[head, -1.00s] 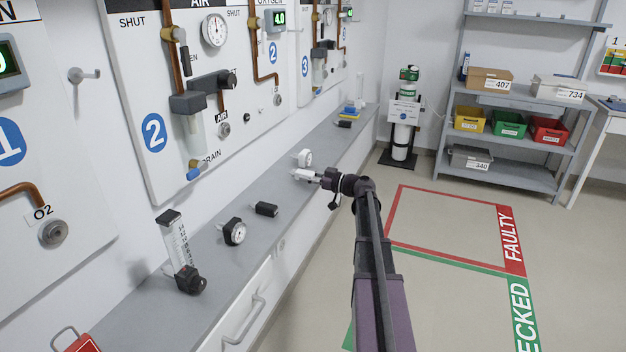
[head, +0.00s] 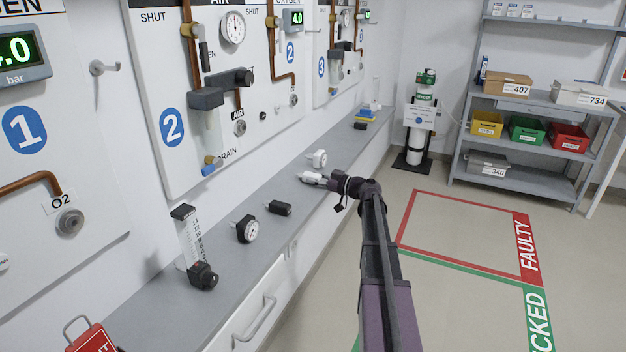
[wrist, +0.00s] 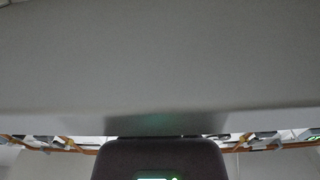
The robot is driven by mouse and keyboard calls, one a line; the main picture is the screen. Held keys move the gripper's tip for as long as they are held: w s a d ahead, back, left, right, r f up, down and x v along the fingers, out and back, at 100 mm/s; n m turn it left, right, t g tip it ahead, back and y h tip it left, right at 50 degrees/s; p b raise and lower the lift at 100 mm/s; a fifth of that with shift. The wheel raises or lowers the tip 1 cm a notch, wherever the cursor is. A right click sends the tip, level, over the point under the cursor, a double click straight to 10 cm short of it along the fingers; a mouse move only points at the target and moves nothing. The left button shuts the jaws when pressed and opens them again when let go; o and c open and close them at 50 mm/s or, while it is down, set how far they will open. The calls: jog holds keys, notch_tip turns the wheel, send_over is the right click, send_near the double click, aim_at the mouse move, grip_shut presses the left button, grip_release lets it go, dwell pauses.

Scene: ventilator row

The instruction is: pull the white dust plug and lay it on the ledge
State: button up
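My gripper (head: 323,180) is low at the ledge (head: 222,270), beyond the black items, pointing left toward the wall. A small white cylindrical piece (head: 311,176), which looks like the white dust plug, is at its fingertips. The fingers are too small to show whether they are closed on it, and I cannot tell whether it rests on the ledge. In the wrist view only my dark gripper body (wrist: 160,160) shows before a broad grey surface; the fingertips and plug do not show.
A white round gauge (head: 318,158) stands just behind the white piece. A black block (head: 279,207), a black gauge (head: 245,229) and a flowmeter (head: 194,250) stand nearer on the ledge. Bare ledge lies between them. A gas cylinder (head: 418,135) stands at the back.

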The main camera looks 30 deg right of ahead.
jog(key=o, duration=0.3)
jog(key=shift+s+f, duration=0.1)
jog(key=shift+s, duration=0.15)
jog(key=shift+s+d+f, duration=0.1)
jog(key=shift+s+d, duration=0.25)
jog(key=v, duration=1)
jog(key=shift+s+d, duration=0.25)
jog(key=shift+d, duration=0.1)
jog(key=shift+s, duration=0.1)
dwell(0.5)
